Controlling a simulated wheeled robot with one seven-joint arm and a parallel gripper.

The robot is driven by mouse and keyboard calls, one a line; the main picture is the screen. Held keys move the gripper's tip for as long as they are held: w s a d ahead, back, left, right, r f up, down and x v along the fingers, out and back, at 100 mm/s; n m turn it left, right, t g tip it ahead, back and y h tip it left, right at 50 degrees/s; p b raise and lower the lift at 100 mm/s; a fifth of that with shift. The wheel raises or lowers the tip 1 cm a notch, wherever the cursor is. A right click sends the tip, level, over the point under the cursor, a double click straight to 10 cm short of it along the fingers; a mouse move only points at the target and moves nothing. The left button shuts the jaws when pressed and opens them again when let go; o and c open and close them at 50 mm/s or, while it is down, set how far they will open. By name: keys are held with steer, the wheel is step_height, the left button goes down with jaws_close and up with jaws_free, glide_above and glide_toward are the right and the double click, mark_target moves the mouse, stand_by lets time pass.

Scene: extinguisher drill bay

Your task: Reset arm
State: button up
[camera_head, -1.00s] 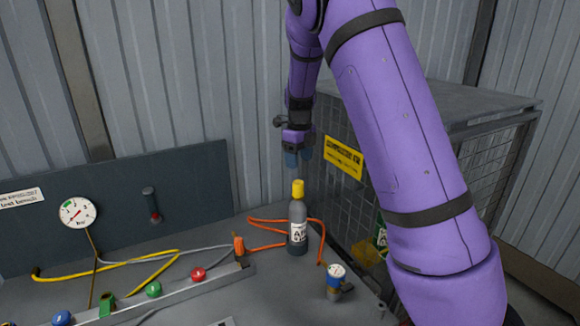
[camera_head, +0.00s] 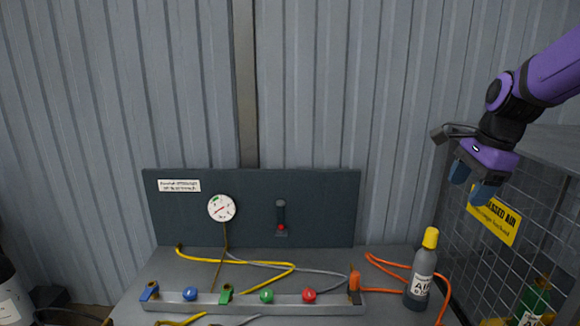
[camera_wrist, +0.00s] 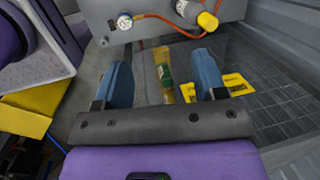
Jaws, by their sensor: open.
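My gripper (camera_head: 473,181) is at the upper right in the head view, raised above the bench and in front of the wire cage. Its blue fingers are apart and hold nothing. In the wrist view my gripper (camera_wrist: 164,82) also shows open, with a visible gap between the fingers. A grey bottle with a yellow cap (camera_head: 421,272) stands upright on the bench, below and left of my gripper and apart from it. The same bottle shows at the top of the wrist view (camera_wrist: 195,12).
The wire cage (camera_head: 509,270) with a yellow sign (camera_head: 495,215) stands on the right. The bench (camera_head: 130,311) carries a rail with coloured knobs (camera_head: 255,306), yellow and orange hoses, and a dark back panel (camera_head: 330,200) with a gauge (camera_head: 221,208). Free air lies above the panel.

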steer(key=s+a+r+n+t, duration=0.1)
steer(key=s+a+n, duration=0.1)
steer(key=s+n, duration=0.6)
steer(key=s+a+r+n+t+h, duration=0.1)
steer(key=s+a+r+n+t, duration=0.1)
steer(key=s+n, duration=0.7)
steer(key=shift+s+a+r+n+h, duration=0.15)
steer(key=shift+s+a+n+h, duration=0.2)
steer(key=shift+s, duration=1.8)
